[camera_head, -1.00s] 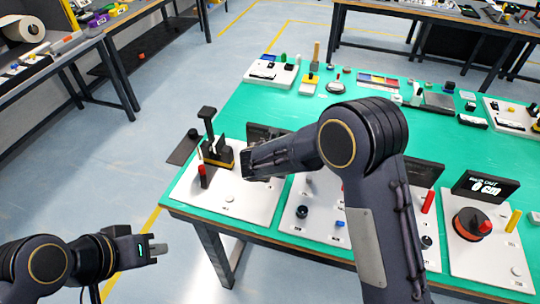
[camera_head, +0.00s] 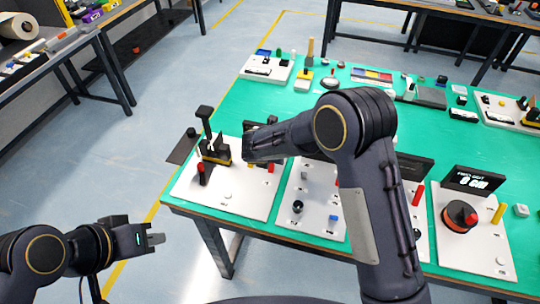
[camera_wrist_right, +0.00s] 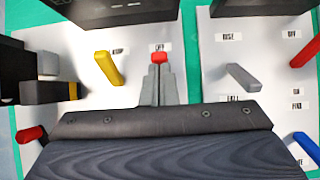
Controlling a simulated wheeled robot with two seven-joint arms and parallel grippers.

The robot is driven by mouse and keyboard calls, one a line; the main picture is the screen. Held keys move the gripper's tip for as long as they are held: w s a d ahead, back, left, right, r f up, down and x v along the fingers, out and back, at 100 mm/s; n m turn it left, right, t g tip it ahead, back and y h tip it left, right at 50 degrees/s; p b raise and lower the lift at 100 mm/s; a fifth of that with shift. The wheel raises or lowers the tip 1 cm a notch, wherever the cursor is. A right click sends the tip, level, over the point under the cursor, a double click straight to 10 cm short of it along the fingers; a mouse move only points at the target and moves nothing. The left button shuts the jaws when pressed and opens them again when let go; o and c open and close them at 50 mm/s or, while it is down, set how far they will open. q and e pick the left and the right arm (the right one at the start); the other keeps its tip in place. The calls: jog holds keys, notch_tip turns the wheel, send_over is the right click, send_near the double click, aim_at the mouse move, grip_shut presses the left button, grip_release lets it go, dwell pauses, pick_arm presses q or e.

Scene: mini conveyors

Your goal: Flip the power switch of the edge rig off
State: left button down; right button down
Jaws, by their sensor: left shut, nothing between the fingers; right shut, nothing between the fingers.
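The leftmost white rig panel (camera_head: 240,198) has a black press-like head (camera_head: 207,125), a yellow lever (camera_head: 251,163) and a small red-tipped switch (camera_head: 270,168). I cannot read a rig name on it. In the right wrist view the red tip (camera_wrist_right: 160,57) shows just beyond my shut right fingers (camera_wrist_right: 158,72), below a label that seems to read OFF; contact cannot be told. The yellow lever (camera_wrist_right: 108,68) stands to the left. My right gripper (camera_head: 252,149) is over the back of this panel. My left gripper (camera_head: 155,239) is shut and empty, off the table.
A neighbouring panel (camera_head: 310,218) stands close on the right, with a grey lever (camera_wrist_right: 243,77). Dark display boxes (camera_wrist_right: 115,10) line the panel backs. Small parts stand along the far side of the green table (camera_head: 330,110). A black plate (camera_head: 184,149) lies left of the panel.

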jog(key=shift+r, duration=0.15)
jog(key=w+r+p+v, duration=0.1)
jog(key=p+v, duration=0.4)
jog(key=v, duration=0.4)
jog(key=shift+d+r, duration=0.15)
jog(key=shift+r, duration=0.1)
